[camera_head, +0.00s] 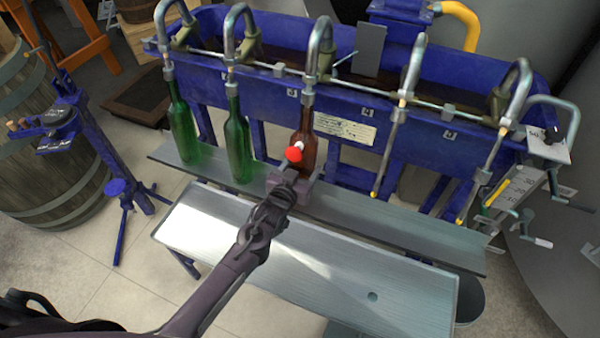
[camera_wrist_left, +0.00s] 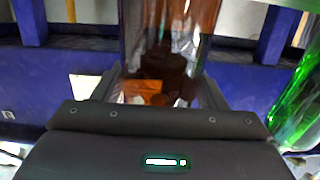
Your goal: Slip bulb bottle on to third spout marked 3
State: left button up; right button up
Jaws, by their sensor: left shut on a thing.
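A brown glass bottle (camera_head: 305,128) stands upright under the third spout (camera_head: 320,48), in line with it and just by the label 3 (camera_head: 292,92). Its neck top meets the spout's lower fitting; I cannot tell how far the tube is inside. My left gripper (camera_head: 291,190) is shut on the brown bottle near its base, just above the bottle shelf (camera_head: 390,228). In the left wrist view the brown bottle (camera_wrist_left: 170,45) rises between the fingers. Whether its base touches the shelf is hidden. My right gripper is not in view.
Two green bottles (camera_head: 183,125) (camera_head: 237,140) stand under the first two spouts, left of the brown one. The spouts marked 4 (camera_head: 412,65) and 5 (camera_head: 515,90) have bare tubes. The blue trough (camera_head: 220,75) lies behind; a metal bench (camera_head: 330,270) lies in front.

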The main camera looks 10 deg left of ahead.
pick_arm(q)
jog(key=shift+w+f+b, duration=0.2)
jog(key=shift+w+b, duration=0.2)
jog(key=shift+b, duration=0.25)
jog(key=shift+w+d, duration=0.1)
jog(key=shift+f+b, duration=0.75)
jog(key=shift+f, duration=0.2)
dwell(0.5)
